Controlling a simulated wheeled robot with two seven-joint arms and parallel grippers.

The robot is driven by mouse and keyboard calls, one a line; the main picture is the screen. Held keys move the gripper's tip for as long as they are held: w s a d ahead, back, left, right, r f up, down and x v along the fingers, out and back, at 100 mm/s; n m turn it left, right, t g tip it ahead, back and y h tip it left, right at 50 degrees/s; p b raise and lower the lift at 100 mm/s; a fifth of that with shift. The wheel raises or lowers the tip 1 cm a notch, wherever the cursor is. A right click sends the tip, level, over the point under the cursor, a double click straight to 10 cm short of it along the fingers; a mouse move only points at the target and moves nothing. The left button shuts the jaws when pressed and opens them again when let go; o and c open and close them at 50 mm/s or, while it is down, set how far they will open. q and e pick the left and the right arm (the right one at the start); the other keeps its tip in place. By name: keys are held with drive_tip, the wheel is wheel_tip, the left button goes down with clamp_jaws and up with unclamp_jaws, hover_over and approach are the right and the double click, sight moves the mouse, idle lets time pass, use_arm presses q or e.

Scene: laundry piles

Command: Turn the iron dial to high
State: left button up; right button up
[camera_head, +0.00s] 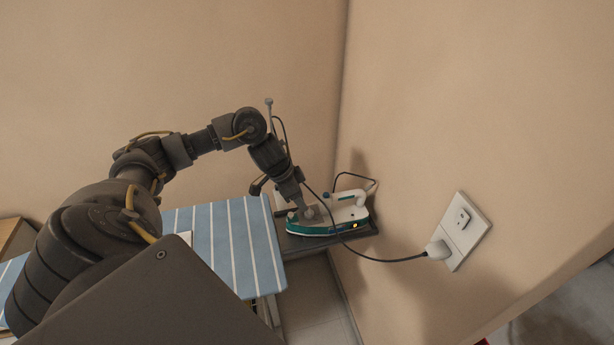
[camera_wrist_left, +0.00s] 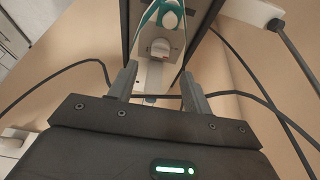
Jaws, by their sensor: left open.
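The white and teal iron (camera_head: 347,214) lies on a dark rest (camera_head: 298,242) at the right end of the ironing board, and a small yellow spot shows on its side. The dial's marks are too small to read. My right gripper is not in view.
The blue striped ironing board (camera_head: 235,235) is left of the iron. Walls (camera_head: 400,130) stand close behind and to the right.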

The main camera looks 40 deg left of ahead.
sight(307, 213)
use_arm(q)
drive_tip(key=x, duration=0.6)
drive_tip(key=shift+w+f+p, duration=0.2)
drive_tip(key=shift+f+p, duration=0.1)
drive_tip(key=c, duration=1)
drive_tip(key=shift+o, duration=0.2)
